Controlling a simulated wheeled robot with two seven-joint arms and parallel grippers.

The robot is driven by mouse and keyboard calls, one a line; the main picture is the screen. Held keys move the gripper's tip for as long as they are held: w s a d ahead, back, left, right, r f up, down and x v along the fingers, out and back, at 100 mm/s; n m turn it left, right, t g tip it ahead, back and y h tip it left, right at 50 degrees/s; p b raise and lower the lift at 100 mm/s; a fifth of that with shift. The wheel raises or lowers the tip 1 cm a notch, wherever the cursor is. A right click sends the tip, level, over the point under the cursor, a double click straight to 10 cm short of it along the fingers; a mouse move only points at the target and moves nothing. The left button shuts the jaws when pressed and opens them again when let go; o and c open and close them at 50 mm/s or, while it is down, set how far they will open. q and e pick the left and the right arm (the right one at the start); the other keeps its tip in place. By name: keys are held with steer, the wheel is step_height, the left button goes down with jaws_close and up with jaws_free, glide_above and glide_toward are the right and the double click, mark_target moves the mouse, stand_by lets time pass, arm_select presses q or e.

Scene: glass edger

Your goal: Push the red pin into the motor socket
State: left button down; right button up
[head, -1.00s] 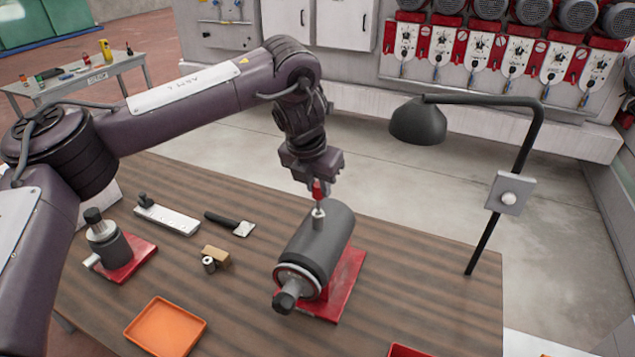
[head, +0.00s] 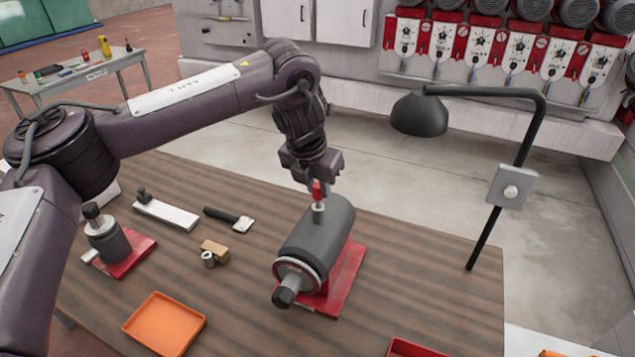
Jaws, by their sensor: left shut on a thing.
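The motor (head: 318,245) is a dark grey cylinder lying on a red base (head: 345,275) on the wooden table. A light metal socket (head: 318,207) stands up from its top. My left gripper (head: 316,183) points down right above the socket and is shut on the red pin (head: 317,192). The pin is upright and lined up with the socket; its lower end meets the socket's top, and how deep it sits cannot be told. The fingers partly hide the pin's upper part. My right gripper is not in view.
A black lamp (head: 420,115) arches over the table's right side. An orange tray (head: 165,324), a wooden block with a metal ring (head: 214,250), a scraper (head: 230,218), a metal plate (head: 166,215) and a small fixture on a red base (head: 108,242) lie left. A red tray (head: 412,349) is at the front.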

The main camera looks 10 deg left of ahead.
arm_select(q)
steer(key=shift+f+b, duration=0.7)
steer(key=shift+f, duration=0.65)
steer(key=c, duration=1.2)
jaws_free()
steer(key=shift+o, duration=0.2)
steer(key=b+v, duration=0.1)
steer(key=v, duration=0.7)
steer(key=shift+f, duration=0.1)
